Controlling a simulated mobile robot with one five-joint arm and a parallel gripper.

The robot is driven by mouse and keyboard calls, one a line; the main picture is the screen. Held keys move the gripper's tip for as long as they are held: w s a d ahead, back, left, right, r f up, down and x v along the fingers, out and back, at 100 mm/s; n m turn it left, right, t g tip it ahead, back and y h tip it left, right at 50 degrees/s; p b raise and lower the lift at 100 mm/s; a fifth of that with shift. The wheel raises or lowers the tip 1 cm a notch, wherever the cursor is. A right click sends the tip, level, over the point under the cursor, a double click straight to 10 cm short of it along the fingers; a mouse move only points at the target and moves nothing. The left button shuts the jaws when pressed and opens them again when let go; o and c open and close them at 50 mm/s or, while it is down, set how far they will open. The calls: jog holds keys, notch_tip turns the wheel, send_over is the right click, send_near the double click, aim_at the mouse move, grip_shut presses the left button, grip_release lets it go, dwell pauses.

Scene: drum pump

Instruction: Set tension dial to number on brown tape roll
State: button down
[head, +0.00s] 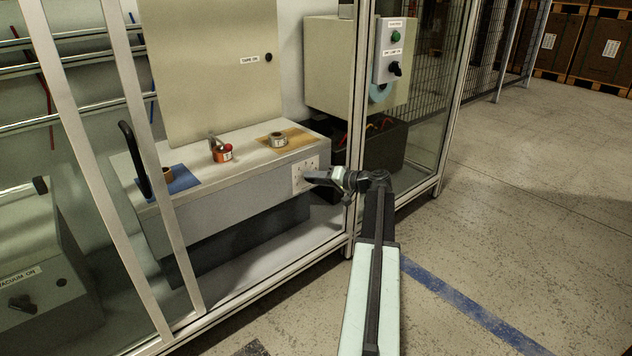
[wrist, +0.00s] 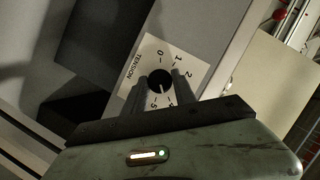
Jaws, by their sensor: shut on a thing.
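The tension dial (wrist: 160,79) is a black round knob on a white plate (wrist: 148,57) marked TENSION, with numbers around it. My gripper (wrist: 157,92) has one finger on each side of the knob and is shut on it. A pale mark on the knob points to the lower right, roughly toward the 4; a finger partly covers the numbers there. In the head view my gripper (head: 308,178) reaches the plate (head: 299,181) on the bench's right end. The brown tape roll (head: 168,174) lies on a blue mat (head: 184,181); its number is unreadable.
A grey tape roll (head: 278,140) lies on a tan mat (head: 297,135). An orange tape dispenser (head: 222,156) stands between the mats. A frame post (head: 356,120) rises close to my arm. Open floor (head: 530,210) lies to the right.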

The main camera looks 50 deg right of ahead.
jog(key=shift+d, duration=0.1)
dwell(0.3)
jog(key=c, duration=1)
grip_release()
jog(key=p+v, duration=0.1)
jog(key=v, duration=0.6)
jog(key=shift+s+d, duration=0.1)
jog(key=shift+s, duration=0.3)
